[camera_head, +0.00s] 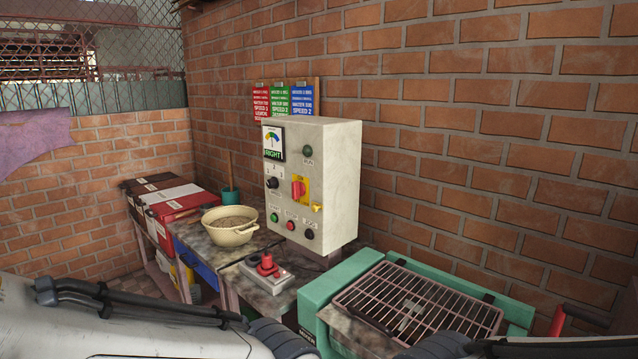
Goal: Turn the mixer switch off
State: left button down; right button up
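A pale grey control box (338,185) stands at the middle against the brick wall. Its front bears a red rotary switch (298,188) on a yellow plate, with small lettering above that I cannot read surely. A black knob (272,183) sits left of it, and a dark green lamp (308,151) above. Below are a green button (274,217), a red button (291,225) and a black knob (309,234). A gauge labelled "RIGHT" (273,143) is at the upper left. My arms cross the bottom edge; neither gripper's fingers show.
A beige bowl (230,235) of brownish material sits left of the box. A red-knobbed device (267,270) is in front of it. A green machine with a wire grille (420,303) stands at the right. Red boxes (178,213) are at the left.

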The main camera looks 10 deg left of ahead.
aim_at(298, 189)
jog(key=u, duration=0.15)
jog(key=i, duration=0.65)
jog(key=u, duration=1)
jog(key=i, duration=0.45)
jog(key=u, duration=0.45)
